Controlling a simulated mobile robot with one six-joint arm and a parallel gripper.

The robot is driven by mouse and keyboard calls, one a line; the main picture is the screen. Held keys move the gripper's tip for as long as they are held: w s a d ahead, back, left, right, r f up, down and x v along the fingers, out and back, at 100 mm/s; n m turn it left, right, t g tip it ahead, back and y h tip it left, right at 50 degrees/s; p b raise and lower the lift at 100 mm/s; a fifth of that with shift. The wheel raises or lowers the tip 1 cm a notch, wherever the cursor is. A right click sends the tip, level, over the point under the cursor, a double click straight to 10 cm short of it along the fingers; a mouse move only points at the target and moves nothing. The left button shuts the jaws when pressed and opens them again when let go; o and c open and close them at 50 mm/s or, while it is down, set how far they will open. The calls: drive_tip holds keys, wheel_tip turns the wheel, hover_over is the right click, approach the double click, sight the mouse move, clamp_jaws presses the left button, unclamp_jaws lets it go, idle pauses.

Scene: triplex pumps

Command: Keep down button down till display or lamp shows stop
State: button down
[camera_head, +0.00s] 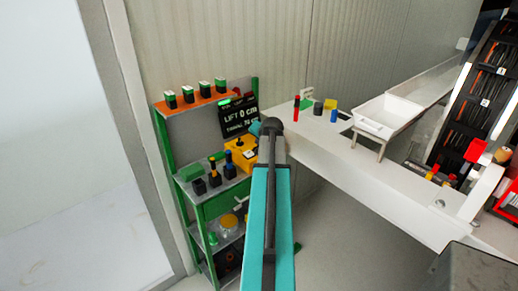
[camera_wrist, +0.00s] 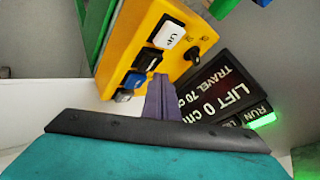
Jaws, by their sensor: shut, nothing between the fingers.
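The yellow control box (camera_wrist: 185,20) fills the top middle of the wrist view, tilted. It carries a white UP button (camera_wrist: 168,32), a black button (camera_wrist: 147,60) below it whose label I cannot read, a blue button (camera_wrist: 133,80) and a black knob (camera_wrist: 193,53). My gripper (camera_wrist: 158,78) is shut and empty, its tips at the lower right edge of the black button; I cannot tell whether they touch or press it. The dark display (camera_wrist: 225,88) reads LIFT 0 cm, TRAVEL 70 cm. The lamp beside RUN (camera_wrist: 262,121) glows green. The box (camera_head: 241,148) is partly behind my arm in the head view.
A green shelf rack (camera_head: 165,150) with an orange top shelf holds several small blocks and bottles. A white bench (camera_head: 370,165) with a white tray (camera_head: 385,116) stands to the right. The grey wall is close behind the rack. Floor is open between rack and bench.

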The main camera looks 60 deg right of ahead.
drive_tip(key=shift+r+p, duration=1.2)
drive_tip(key=shift+r, duration=1.3)
